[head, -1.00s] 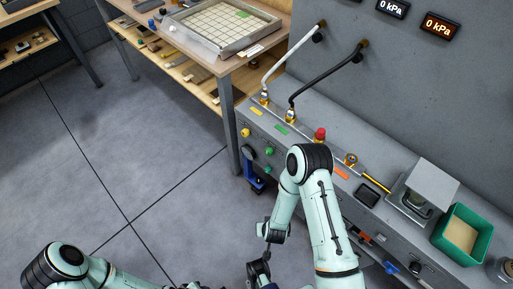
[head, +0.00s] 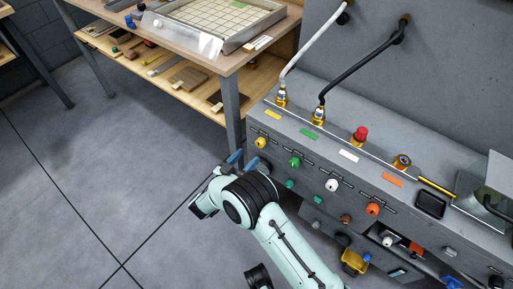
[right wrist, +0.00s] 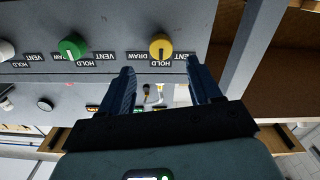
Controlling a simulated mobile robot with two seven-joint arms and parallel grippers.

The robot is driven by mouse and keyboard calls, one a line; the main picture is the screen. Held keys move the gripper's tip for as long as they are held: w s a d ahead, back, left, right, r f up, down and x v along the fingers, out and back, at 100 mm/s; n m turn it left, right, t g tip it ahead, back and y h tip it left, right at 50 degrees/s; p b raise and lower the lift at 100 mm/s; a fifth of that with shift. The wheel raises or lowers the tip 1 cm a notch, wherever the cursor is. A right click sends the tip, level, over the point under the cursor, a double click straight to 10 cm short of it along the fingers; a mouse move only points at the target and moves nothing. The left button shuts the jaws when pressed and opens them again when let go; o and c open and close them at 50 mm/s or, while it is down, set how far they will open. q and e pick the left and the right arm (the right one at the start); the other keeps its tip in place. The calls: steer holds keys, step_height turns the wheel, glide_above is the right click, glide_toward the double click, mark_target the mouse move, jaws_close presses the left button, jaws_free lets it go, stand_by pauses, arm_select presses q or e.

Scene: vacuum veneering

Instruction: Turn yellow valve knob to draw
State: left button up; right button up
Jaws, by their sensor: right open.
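The yellow valve knob (head: 261,143) is at the left end of the grey console's front, and it also shows in the right wrist view (right wrist: 161,47). There it sits between upside-down DRAW, HOLD and VENT labels, and its dark pointer mark appears to face HOLD. My right gripper (head: 243,160) is open and empty, with its blue fingers pointing at the console near the knob. In the right wrist view, the knob lies beyond the gap between the fingertips (right wrist: 160,78), apart from them. My left gripper is out of view.
A green knob (head: 295,162), a white knob (head: 331,185) and an orange knob (head: 372,209) continue the row to the right. A wooden workbench (head: 272,42) with a gridded tray (head: 172,28) stands left of the console. The floor (head: 110,170) is clear.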

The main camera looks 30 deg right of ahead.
mark_target(259, 145)
steer(key=x, duration=0.5)
steer(key=shift+w+d+f+b, duration=0.1)
steer(key=shift+w+d+b, duration=0.1)
steer(key=shift+d+b, duration=0.2)
steer(key=shift+w+d, duration=0.25)
steer(key=shift+d, duration=0.15)
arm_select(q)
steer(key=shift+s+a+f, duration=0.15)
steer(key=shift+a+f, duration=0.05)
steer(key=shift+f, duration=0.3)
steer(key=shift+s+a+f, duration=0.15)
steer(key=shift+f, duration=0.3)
arm_select(e)
steer(key=c, duration=1)
steer(key=shift+c, duration=0.2)
